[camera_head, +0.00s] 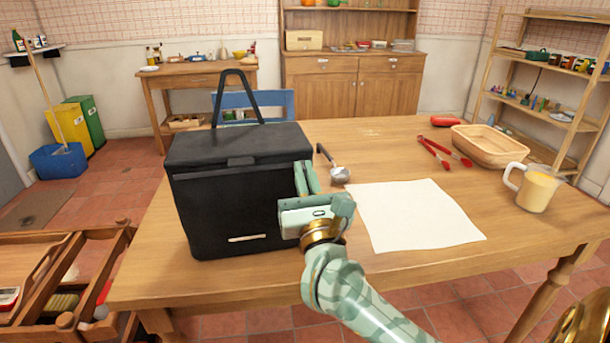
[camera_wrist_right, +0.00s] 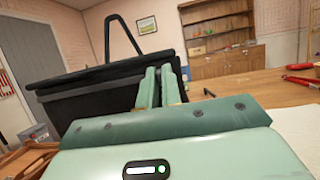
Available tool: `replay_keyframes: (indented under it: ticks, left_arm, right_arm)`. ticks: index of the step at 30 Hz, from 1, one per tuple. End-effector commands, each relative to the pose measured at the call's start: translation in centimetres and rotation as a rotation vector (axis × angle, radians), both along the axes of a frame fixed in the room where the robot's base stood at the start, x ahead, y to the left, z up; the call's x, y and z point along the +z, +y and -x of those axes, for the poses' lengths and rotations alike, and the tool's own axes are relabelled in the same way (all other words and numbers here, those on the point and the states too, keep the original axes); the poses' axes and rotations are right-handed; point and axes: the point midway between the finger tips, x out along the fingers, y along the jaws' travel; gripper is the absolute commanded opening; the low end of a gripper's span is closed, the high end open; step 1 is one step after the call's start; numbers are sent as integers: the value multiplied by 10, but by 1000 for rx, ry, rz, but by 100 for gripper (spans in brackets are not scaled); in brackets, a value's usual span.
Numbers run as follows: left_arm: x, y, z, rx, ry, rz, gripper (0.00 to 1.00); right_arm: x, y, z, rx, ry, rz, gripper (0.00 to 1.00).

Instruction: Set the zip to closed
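A black box-shaped cooler bag (camera_head: 225,200) stands upright on the left of the wooden table, its lid (camera_head: 235,143) down on top and its handle loop raised. It also shows in the right wrist view (camera_wrist_right: 95,105), behind my fingers. The zip and its pull cannot be made out along the dark lid seam. My right gripper (camera_head: 305,168) is at the bag's front right corner, fingers upward, just below the lid edge. Its fingers (camera_wrist_right: 160,72) are close together with a narrow dark gap; whether they pinch anything is unclear. My left gripper is not in view.
A white sheet (camera_head: 415,215) lies right of the bag, with a ladle (camera_head: 338,172) behind my gripper. Red tongs (camera_head: 440,150), a wicker basket (camera_head: 490,147) and a yellow-filled jug (camera_head: 537,188) are farther right. An open wooden crate (camera_head: 85,255) stands left of the table.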

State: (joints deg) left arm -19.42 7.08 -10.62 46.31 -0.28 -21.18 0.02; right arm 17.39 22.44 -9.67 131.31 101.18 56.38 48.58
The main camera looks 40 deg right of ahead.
Motion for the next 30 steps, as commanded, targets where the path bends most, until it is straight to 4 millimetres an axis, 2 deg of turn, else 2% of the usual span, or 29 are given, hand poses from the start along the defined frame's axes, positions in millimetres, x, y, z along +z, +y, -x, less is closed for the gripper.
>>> replay_keyframes:
  ticks: [5, 10, 14, 24, 30]
  left_arm:
    - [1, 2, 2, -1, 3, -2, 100]
    - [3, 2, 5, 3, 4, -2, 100]
    - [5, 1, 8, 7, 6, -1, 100]
    - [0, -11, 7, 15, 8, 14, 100]
    - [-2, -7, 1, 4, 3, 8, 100]
  right_arm:
    - [0, 3, -1, 1, 0, 0, 0]
    - [1, 21, -11, 2, -2, -2, 0]
    - [2, 49, -25, 3, -2, -4, 0]
    - [-1, 132, -68, 4, 1, -2, 0]
    - [-1, 160, -82, 2, 1, -1, 0]
